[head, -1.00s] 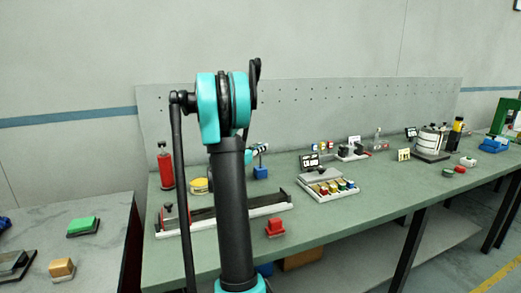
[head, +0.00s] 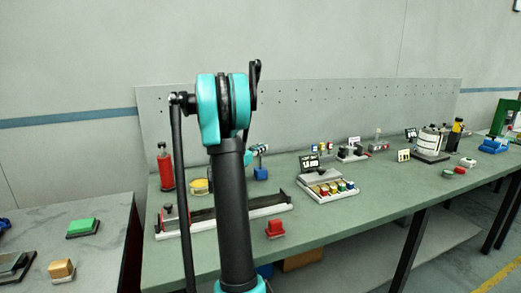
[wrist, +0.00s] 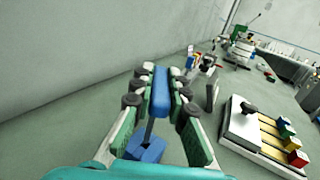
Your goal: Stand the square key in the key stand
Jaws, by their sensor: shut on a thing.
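In the wrist view my gripper (wrist: 161,75) is shut on the blue handle of the square key (wrist: 160,92). The key's dark shaft runs down from the handle towards a blue block, the key stand (wrist: 147,148), on the bench. The shaft's lower end meets the block in this view. I cannot tell whether it is inside the block or only in front of it or above it. In the head view the blue stand (head: 260,174) sits on the green bench, with my gripper (head: 259,149) small above it, partly hidden by my arm.
A white tray with coloured blocks (head: 330,189) stands to the right; it also shows in the wrist view (wrist: 238,128). A long grey fixture (head: 270,208), a red block (head: 275,228) and a red bottle (head: 166,170) are nearby. A pegboard (head: 300,110) rises behind.

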